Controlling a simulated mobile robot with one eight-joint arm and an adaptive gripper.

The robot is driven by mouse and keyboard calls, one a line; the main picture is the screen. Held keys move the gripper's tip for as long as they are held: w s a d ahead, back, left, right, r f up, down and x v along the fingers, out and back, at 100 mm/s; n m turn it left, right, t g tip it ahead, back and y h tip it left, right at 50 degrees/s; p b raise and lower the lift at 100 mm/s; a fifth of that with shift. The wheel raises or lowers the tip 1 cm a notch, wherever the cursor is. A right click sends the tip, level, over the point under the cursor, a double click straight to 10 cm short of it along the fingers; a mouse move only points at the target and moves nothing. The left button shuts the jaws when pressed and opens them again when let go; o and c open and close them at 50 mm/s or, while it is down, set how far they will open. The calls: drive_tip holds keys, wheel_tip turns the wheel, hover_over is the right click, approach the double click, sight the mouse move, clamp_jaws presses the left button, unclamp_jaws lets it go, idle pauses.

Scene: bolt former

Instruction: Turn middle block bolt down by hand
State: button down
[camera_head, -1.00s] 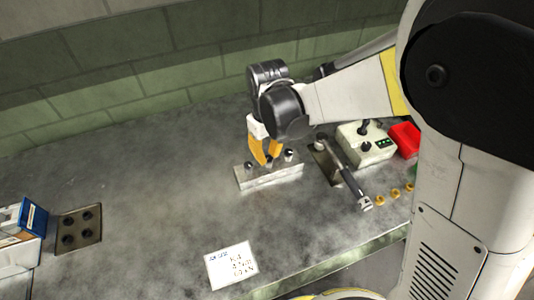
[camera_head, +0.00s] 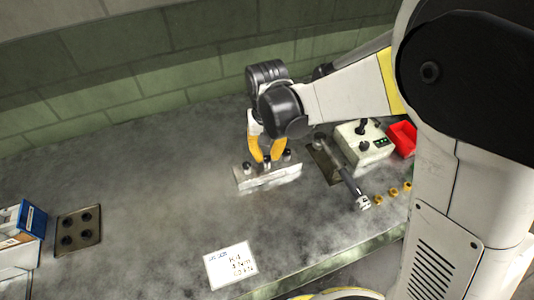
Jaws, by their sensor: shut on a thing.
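A grey metal block (camera_head: 268,179) lies on the worktable with bolts standing along its top. One dark bolt head (camera_head: 247,167) shows at its left end and another (camera_head: 287,154) at its right end. My gripper (camera_head: 267,158), with yellow-orange fingers, points down at the middle of the block. Its fingertips are closed around the middle bolt (camera_head: 267,160), which is mostly hidden between them. How far this bolt sits in the block cannot be told.
Right of the block are a wrench-like tool (camera_head: 354,188), a pale control box (camera_head: 363,144), a red bin (camera_head: 403,138) and several brass parts (camera_head: 392,192). A written card (camera_head: 230,264) lies in front. A dark plate with holes (camera_head: 78,228) and boxes (camera_head: 22,230) are left. The table's left middle is clear.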

sight(267, 157)
idle(0.8)
drive_tip(key=c, duration=1.3)
unclamp_jaws()
drive_tip(key=shift+o, duration=0.2)
wheel_tip(267, 157, up, 12)
